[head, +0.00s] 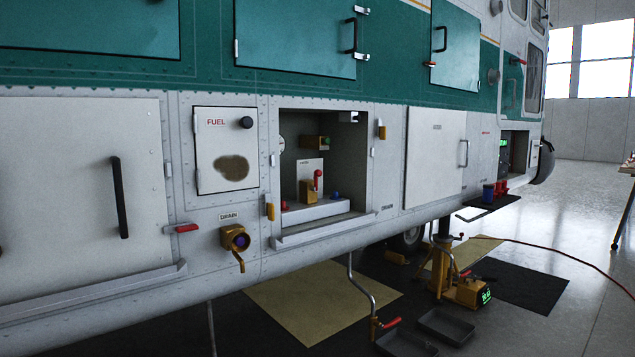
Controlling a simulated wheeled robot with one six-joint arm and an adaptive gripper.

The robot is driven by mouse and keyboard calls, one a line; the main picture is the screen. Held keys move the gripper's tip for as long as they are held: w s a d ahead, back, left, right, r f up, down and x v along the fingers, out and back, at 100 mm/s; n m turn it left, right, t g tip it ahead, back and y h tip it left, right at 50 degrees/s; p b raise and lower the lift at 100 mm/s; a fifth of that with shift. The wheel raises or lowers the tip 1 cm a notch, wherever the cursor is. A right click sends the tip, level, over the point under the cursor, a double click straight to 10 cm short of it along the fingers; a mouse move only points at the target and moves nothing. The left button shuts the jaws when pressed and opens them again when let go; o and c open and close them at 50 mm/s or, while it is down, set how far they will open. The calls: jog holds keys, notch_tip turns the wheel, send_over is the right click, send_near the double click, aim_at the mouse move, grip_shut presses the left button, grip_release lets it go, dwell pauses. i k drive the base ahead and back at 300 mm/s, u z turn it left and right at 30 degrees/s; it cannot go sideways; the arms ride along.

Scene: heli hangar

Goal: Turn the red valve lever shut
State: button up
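A red lever (318,178) stands roughly upright on a small brass-coloured valve body (306,192) inside an open bay (288,154) in the helicopter's side. A small white label plate is behind it, its text too small to read. The valve sits on a pale ledge (322,210) in the bay. My gripper is not in view, and nothing touches the lever.
A brass drain fitting (235,238) and a red-tipped latch (182,228) stick out left of the bay. A lipped rail (325,230) runs below it. A yellow jack (442,270), a crank handle (356,285) and grey trays (447,326) stand on the floor below.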

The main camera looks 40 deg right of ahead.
aim_at(316, 173)
jog(key=z, duration=0.3)
jog(key=k, duration=0.4)
jog(key=z, duration=0.3)
jog(key=i, duration=0.75)
jog(key=z, duration=0.2)
